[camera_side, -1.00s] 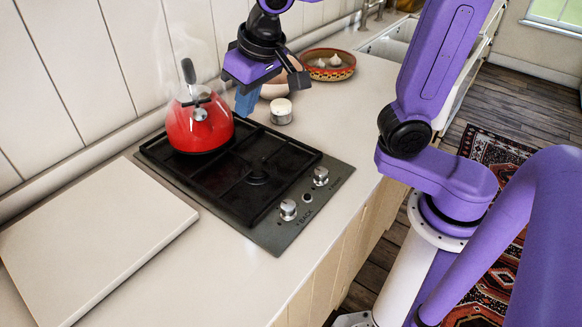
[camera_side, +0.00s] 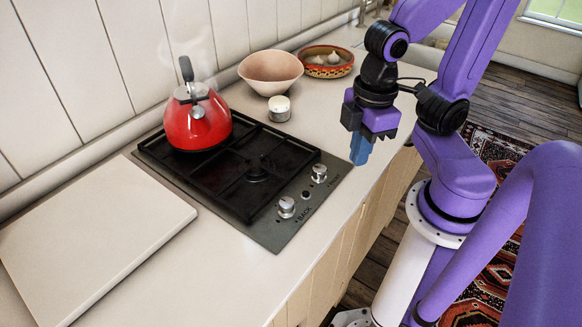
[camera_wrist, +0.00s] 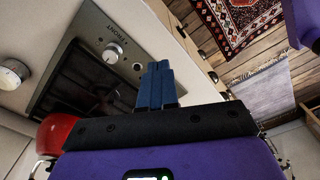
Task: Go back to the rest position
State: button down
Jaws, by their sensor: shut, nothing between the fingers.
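My gripper (camera_side: 360,150) is above the front edge of the counter in the side view, right of the hob, pointing down. Its blue fingers are shut with nothing between them; they also show closed together in the wrist view (camera_wrist: 157,85). The red kettle (camera_side: 197,120) stands on the back left of the black hob (camera_side: 255,178), apart from my gripper. Part of the kettle shows at the lower left of the wrist view (camera_wrist: 55,135).
Behind the hob are a pink bowl (camera_side: 270,72), a small white-lidded jar (camera_side: 280,108) and a patterned dish (camera_side: 327,62) with garlic. A pale board (camera_side: 95,235) lies at the left. The counter between the jar and my gripper is clear.

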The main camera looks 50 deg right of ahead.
jog(key=shift+s+d+f+n, duration=0.15)
jog(key=shift+s+d+n, duration=0.05)
jog(key=shift+s, duration=0.25)
jog(key=shift+s+d+f+n, duration=0.1)
jog(key=shift+s+d+n, duration=0.1)
jog(key=shift+s, duration=0.2)
dwell(1.2)
